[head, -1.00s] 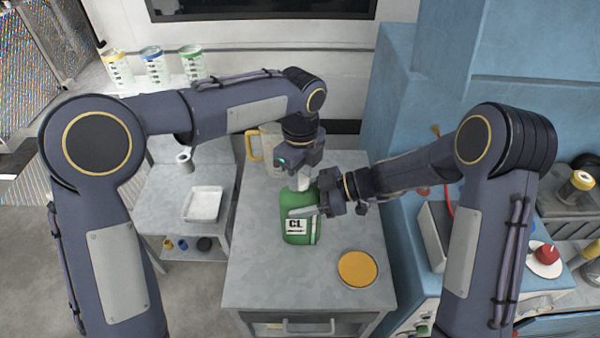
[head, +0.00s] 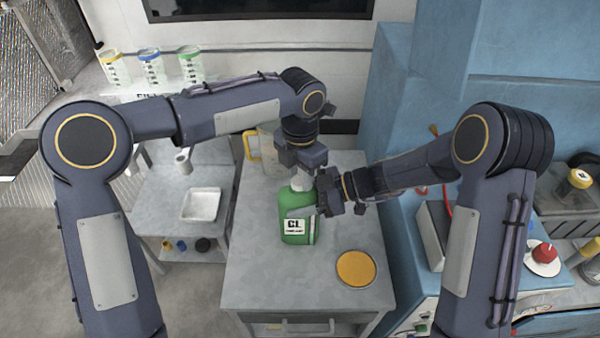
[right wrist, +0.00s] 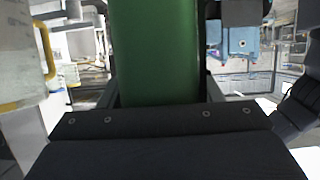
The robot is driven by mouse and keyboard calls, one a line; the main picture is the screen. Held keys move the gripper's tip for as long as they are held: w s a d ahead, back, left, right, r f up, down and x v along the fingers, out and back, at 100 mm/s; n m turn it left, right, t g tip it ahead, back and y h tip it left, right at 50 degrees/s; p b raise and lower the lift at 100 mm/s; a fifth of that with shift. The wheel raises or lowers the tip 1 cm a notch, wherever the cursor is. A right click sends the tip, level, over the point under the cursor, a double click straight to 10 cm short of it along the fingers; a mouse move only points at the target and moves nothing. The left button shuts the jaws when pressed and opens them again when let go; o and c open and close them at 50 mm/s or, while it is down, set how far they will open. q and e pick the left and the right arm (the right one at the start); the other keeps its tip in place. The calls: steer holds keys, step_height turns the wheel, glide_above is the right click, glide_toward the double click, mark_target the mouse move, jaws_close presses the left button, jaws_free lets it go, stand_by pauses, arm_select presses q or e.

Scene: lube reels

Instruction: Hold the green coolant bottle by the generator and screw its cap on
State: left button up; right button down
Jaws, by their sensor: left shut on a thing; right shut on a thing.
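The green coolant bottle (head: 296,220), with a white CL label, stands upright on the grey metal bench. My right gripper (head: 304,211) is shut on the bottle's body from the right. In the right wrist view the green bottle (right wrist: 154,50) fills the space between the fingers. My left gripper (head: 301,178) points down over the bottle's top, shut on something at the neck. The cap itself is hidden by the left gripper's fingers, so I cannot tell how far it sits on the neck.
A round orange-yellow disc (head: 356,268) lies on the bench (head: 260,285) at the front right. A clear jug with a yellow handle (head: 252,146) stands behind the bottle. A side table with a white tray (head: 201,204) is at left. Blue cabinets (head: 500,110) are at right.

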arm_select(q)
steer(key=o, duration=1)
steer(key=shift+c, duration=0.2)
steer(key=shift+r, duration=0.15)
steer(key=shift+r, duration=2.15)
